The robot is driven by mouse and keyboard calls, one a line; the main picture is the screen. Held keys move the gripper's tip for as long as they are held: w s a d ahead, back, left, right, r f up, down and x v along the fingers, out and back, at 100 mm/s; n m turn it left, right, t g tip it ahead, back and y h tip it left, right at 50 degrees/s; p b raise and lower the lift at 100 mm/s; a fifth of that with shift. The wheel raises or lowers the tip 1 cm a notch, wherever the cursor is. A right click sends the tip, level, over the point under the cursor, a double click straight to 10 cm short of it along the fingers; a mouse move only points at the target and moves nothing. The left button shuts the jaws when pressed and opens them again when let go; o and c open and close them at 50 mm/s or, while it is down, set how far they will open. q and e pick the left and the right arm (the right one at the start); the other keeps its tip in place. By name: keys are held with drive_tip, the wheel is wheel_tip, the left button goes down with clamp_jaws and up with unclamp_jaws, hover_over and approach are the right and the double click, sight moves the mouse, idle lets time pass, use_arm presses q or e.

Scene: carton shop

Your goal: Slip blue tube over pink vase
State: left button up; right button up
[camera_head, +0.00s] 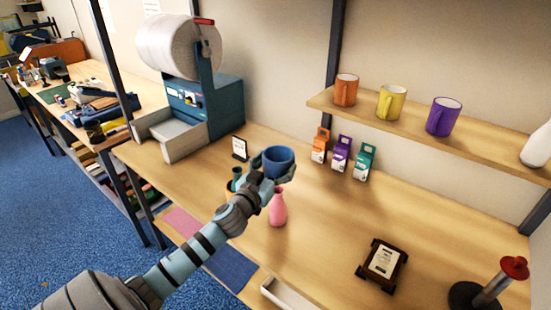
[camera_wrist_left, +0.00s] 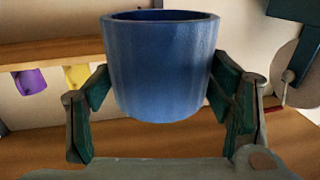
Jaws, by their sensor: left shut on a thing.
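The blue tube (camera_head: 278,162) is held upright by my left gripper (camera_head: 270,172), which is shut around its sides. In the left wrist view the blue tube (camera_wrist_left: 160,65) sits between the two fingers (camera_wrist_left: 160,100), its rim at the top. The pink vase (camera_head: 278,208) stands upright on the table, just below the tube in the head view. The tube appears apart from the vase, but how far above or behind it is, I cannot tell. The vase is not visible in the wrist view. My right gripper is not in view.
A shelf (camera_head: 420,128) with orange, yellow and purple mugs runs above the table. Small boxes (camera_head: 341,153) stand below it. A teal machine (camera_head: 210,103) is at the back left. A framed plaque (camera_head: 382,262) and a red-topped stand (camera_head: 490,288) are at front right. Table between is clear.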

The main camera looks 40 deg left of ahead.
sight(276, 203)
use_arm(q)
drive_tip(key=shift+s+f+b, duration=0.15)
drive_tip(key=shift+f+b, duration=0.45)
drive_tip(key=shift+f, duration=0.15)
wheel_tip(276, 203, down, 14)
drive_tip(key=b, duration=1.3)
drive_tip(key=shift+f+b, duration=0.1)
drive_tip(key=shift+b, duration=0.25)
drive_tip(key=o, duration=0.8)
drive_tip(key=shift+o, duration=0.2)
wheel_tip(276, 203, up, 10)
drive_tip(key=p, duration=0.9)
